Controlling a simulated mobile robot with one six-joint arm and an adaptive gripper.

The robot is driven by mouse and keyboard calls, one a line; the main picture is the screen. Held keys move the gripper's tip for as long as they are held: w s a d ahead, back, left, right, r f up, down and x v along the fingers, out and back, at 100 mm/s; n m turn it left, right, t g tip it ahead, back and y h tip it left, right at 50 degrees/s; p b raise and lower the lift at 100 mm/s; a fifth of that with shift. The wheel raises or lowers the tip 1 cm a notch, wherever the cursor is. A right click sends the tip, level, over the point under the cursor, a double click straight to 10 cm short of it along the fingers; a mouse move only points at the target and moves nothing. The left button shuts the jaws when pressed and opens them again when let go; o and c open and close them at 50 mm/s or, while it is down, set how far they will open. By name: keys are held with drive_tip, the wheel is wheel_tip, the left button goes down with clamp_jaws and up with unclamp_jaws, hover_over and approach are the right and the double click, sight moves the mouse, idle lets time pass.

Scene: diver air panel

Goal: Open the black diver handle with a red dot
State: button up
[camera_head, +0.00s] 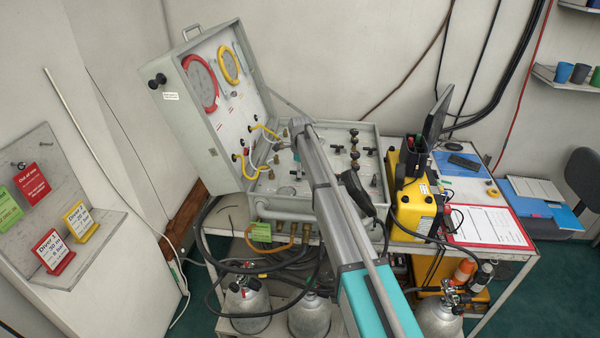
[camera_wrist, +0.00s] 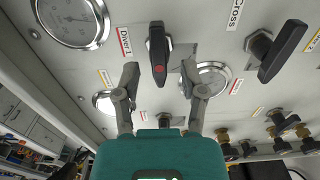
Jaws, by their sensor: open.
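In the wrist view, the black diver handle with a red dot (camera_wrist: 158,52) stands out from the grey panel (camera_wrist: 185,18) beside the "Diver 1" label. My gripper (camera_wrist: 160,70) is open. One finger is on each side of the handle's lower part, with a visible gap on both sides. I cannot tell how far the fingertips are from the panel. In the head view, my arm crosses the open panel case (camera_head: 282,208) and hides much of it; I cannot make out the red dot there.
Another black handle (camera_wrist: 283,50) sits to the right, near the "Cross" label. A large gauge (camera_wrist: 72,20) is at upper left, and a smaller gauge (camera_wrist: 212,78) is close to the right finger. Brass fittings (camera_wrist: 277,115) are at lower right. The raised lid (camera_head: 180,120) stands at left.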

clamp_jaws()
